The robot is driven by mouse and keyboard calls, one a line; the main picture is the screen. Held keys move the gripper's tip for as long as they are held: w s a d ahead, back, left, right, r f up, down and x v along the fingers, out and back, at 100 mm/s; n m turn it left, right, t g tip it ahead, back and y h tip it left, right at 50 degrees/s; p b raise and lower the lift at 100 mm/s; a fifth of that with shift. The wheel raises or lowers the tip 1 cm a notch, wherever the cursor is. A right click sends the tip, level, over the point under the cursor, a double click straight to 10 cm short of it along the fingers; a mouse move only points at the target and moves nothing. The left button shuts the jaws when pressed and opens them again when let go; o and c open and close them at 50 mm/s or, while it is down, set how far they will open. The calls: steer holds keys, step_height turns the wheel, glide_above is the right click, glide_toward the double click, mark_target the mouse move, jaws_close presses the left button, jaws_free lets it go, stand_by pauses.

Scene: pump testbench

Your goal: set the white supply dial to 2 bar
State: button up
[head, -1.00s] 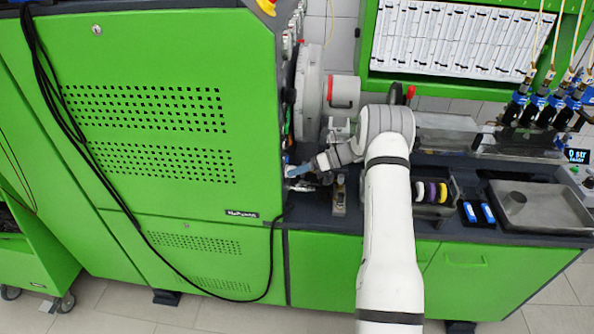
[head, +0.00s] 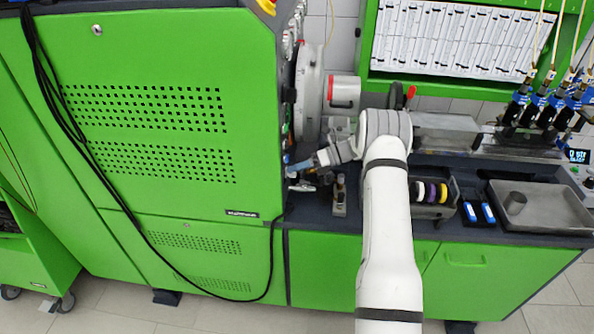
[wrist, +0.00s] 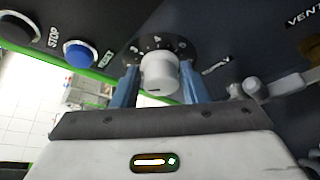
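The white supply dial (wrist: 160,72) is in the upper middle of the wrist view, on a dark panel with a numbered scale behind it. A small dark mark shows low on its face; I cannot read for certain which number it is set to. The two blue fingers of my gripper (wrist: 160,84) stand on either side of the dial, close to its sides. I cannot tell whether they press on it or leave a thin gap. In the head view my gripper (head: 300,166) reaches left to the side of the green cabinet (head: 150,140), and the dial is hidden there.
In the wrist view a blue button (wrist: 79,53) and a black button (wrist: 18,27) marked STOP sit left of the dial. A metal fitting (wrist: 250,90) is close on the right. In the head view a grey metal tray (head: 540,205) lies on the bench to the right.

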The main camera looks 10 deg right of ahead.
steer(key=shift+o, duration=1.4)
steer(key=shift+f, duration=0.1)
steer(key=shift+o, duration=0.3)
steer(key=shift+s, duration=0.1)
steer(key=shift+f, duration=0.1)
steer(key=b+v, duration=0.2)
steer(key=v, duration=0.5)
steer(key=shift+d+b, duration=0.3)
